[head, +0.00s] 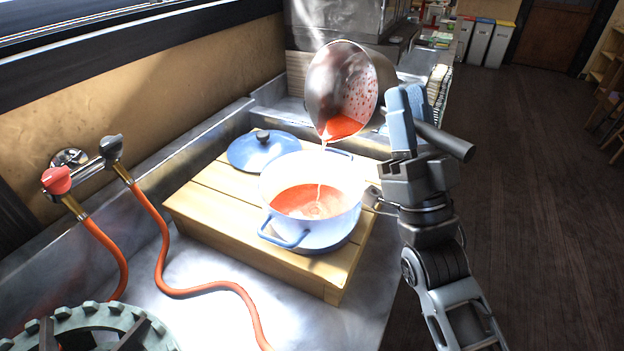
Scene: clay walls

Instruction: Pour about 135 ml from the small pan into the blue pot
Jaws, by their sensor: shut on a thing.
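The small pan (330,87) is a shiny metal pan with a dark handle, tilted steeply with its mouth toward the lower left. Red liquid lies at its lower lip, and a thin stream falls from there. My gripper (402,108) is shut on the pan's handle and holds the pan above the pot. The blue pot (290,232) stands upright on a wooden board, with a white inside and red liquid in its bottom. The stream lands in this liquid. My fingers hide part of the handle.
A blue lid (262,150) with a dark knob lies behind the pot on the wooden board (225,232). Orange hoses (166,262) run from taps at the left. A green burner ring (85,325) is at the front left. Open floor lies right.

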